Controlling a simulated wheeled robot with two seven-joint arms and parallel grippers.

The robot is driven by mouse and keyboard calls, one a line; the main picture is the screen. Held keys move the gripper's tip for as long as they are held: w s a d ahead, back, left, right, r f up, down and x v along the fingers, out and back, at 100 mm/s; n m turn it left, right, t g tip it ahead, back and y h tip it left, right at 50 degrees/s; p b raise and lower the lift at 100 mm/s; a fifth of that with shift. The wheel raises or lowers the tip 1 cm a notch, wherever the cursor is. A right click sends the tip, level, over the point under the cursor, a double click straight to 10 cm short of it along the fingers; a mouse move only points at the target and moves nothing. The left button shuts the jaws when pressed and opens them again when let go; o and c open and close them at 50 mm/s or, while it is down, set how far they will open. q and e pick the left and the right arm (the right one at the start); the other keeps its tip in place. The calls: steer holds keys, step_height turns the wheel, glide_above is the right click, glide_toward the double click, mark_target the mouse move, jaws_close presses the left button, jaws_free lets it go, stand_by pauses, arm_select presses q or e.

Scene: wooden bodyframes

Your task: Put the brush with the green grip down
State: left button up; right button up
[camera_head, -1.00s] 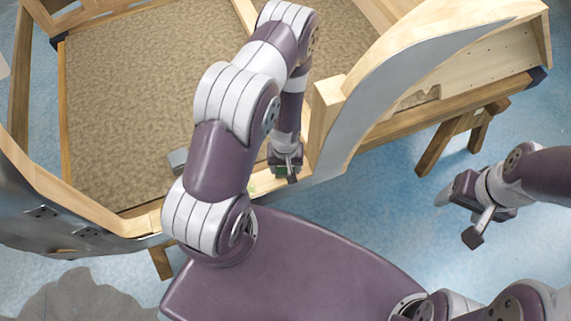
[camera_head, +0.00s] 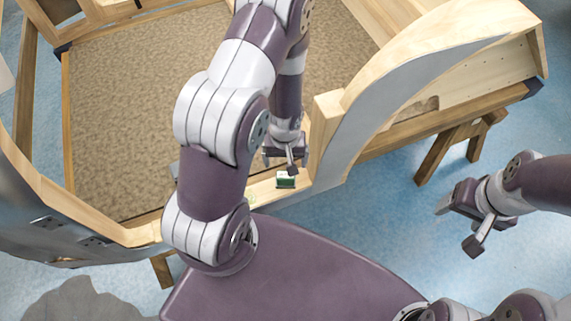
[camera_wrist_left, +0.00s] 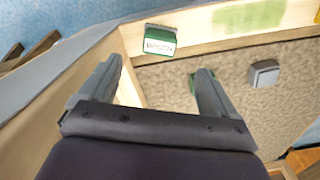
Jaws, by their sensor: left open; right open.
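The brush with the green grip (camera_head: 286,181) rests on the wooden front rail of the frame, beside the upright post. It also shows in the left wrist view (camera_wrist_left: 160,40), its green body bearing a white label with dark lettering. My left gripper (camera_head: 284,160) is open and empty, apart from the brush and just behind it in the head view. In the left wrist view its two fingers (camera_wrist_left: 159,70) are spread, with the brush beyond the tips. My right gripper (camera_head: 458,226) is open and empty over the blue floor at the right.
The wooden frame's front rail (camera_head: 142,234) borders a brown textured panel (camera_head: 130,120). A curved grey-faced post (camera_head: 385,95) rises right of the brush. A grey block (camera_wrist_left: 264,74) lies on the panel beside the rail. A pale green patch (camera_wrist_left: 252,15) marks the rail.

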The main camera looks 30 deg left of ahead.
arm_select(q)
steer(key=s+d+r+m, duration=0.1)
steer(key=s+r+m, duration=0.1)
steer(key=r, duration=0.7)
steer(key=s+d+r+m+t+b, duration=0.1)
steer(key=s+r+m, duration=0.1)
steer(key=r, duration=0.7)
steer(key=shift+s+d+r+m, duration=0.2)
steer(key=shift+r+m, duration=0.15)
steer(key=shift+m, duration=0.45)
arm_select(e)
steer(key=shift+f, duration=0.35)
arm_select(q)
steer(key=shift+w, duration=0.2)
arm_select(e)
steer(key=shift+w, duration=0.1)
arm_select(q)
steer(key=shift+s, duration=0.1)
